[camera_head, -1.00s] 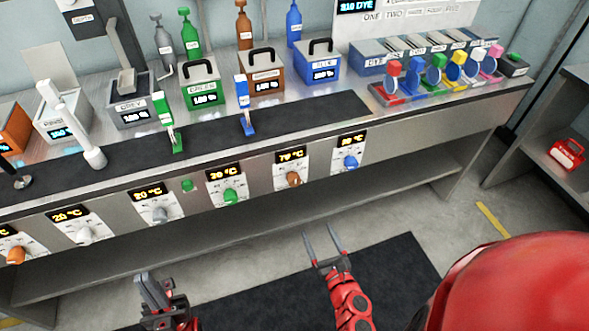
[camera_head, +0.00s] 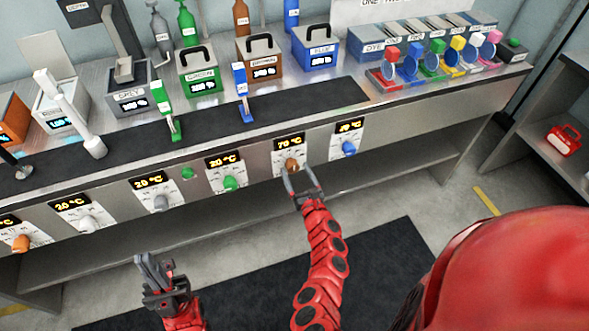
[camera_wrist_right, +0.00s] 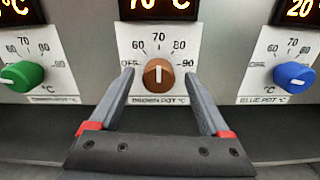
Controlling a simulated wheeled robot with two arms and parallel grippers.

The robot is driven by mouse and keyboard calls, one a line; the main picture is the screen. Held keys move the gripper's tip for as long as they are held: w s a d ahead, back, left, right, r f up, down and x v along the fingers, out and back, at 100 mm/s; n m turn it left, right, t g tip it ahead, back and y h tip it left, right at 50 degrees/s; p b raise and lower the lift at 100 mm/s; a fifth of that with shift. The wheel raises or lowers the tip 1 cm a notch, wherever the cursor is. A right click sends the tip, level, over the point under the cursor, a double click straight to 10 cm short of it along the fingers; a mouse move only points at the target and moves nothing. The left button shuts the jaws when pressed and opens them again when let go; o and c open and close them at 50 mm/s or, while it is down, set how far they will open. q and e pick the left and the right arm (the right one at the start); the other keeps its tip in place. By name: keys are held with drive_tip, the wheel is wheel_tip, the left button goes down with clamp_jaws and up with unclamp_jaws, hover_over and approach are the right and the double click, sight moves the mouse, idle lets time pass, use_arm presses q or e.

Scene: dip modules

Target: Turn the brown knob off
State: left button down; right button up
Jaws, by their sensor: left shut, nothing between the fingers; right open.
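The brown knob (camera_head: 291,164) is on the bench's front panel, under a display reading 70 °C. In the right wrist view the brown knob (camera_wrist_right: 159,75) has its white mark pointing straight up at 70, and its label reads brown pot. My right gripper (camera_head: 298,172) is open in front of it. In the right wrist view the fingers of my right gripper (camera_wrist_right: 160,80) stand on either side of the knob, with a gap each side; contact is not visible. My left gripper (camera_head: 146,262) is shut and empty, low at the left, away from the panel.
The green knob (camera_head: 230,183) is left of the brown one and the blue knob (camera_head: 348,149) is right of it. Grey, white and orange knobs sit further left. Several coloured pots and bottles stand on the bench (camera_head: 300,112) above. The floor in front is clear.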

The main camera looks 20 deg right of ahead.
drive_tip(key=shift+w+a, duration=0.1)
drive_tip(key=shift+w, duration=0.6)
clamp_jaws()
